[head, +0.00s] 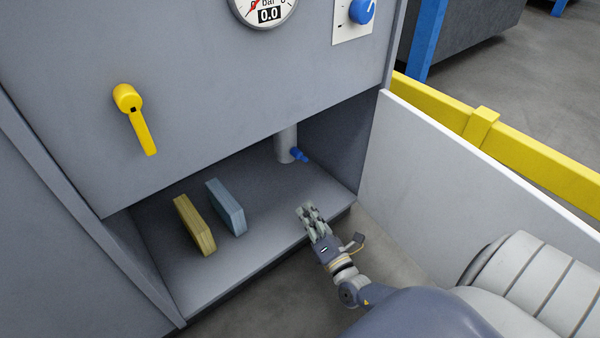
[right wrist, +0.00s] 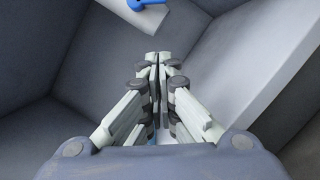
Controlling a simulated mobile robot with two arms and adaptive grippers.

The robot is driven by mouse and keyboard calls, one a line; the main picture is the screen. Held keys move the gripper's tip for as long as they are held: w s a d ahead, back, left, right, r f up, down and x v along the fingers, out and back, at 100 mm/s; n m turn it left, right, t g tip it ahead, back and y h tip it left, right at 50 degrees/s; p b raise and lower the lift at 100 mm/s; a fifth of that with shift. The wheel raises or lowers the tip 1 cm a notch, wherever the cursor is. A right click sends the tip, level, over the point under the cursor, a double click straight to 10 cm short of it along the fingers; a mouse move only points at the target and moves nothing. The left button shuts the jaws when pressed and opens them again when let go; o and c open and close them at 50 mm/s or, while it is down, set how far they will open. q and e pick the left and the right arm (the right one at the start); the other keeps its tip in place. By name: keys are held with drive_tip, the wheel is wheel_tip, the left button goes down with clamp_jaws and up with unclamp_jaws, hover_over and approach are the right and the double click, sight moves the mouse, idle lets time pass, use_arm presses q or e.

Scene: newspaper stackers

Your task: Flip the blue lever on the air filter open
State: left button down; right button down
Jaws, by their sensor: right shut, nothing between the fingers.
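The air filter (head: 285,144) is a grey cylinder hanging from the top of the open recess in the machine. Its blue lever (head: 299,155) sticks out at its lower right, pointing right and slightly down. In the right wrist view the blue lever (right wrist: 143,3) shows at the top edge, partly cut off, on the pale cylinder (right wrist: 132,13). My right gripper (head: 306,208) is at the recess's front edge, below and in front of the lever, apart from it. Its fingers (right wrist: 158,56) are shut and empty. My left gripper is not in view.
A yellowish block (head: 194,226) and a blue-grey block (head: 226,207) stand on the recess floor to the left. A yellow handle (head: 134,118), a gauge (head: 265,8) and a blue knob (head: 361,11) are on the panel above. A white wall (head: 440,175) bounds the right side.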

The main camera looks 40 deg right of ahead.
sight(300, 155)
drive_tip(key=w+b, duration=0.1)
drive_tip(key=w, duration=0.2)
drive_tip(key=w+b, duration=0.1)
drive_tip(key=w, duration=0.2)
drive_tip(key=w+d+r+b, duration=0.1)
drive_tip(key=w+b, duration=0.1)
drive_tip(key=w, duration=0.1)
drive_tip(key=shift+w, duration=0.1)
drive_tip(key=d+r, duration=0.1)
drive_tip(key=w+d+r, duration=0.1)
drive_tip(key=d, duration=0.1)
drive_tip(key=shift+d+r+b, duration=0.15)
drive_tip(key=shift+r+b, duration=0.2)
drive_tip(key=shift+r, duration=0.05)
drive_tip(key=shift+r, duration=0.1)
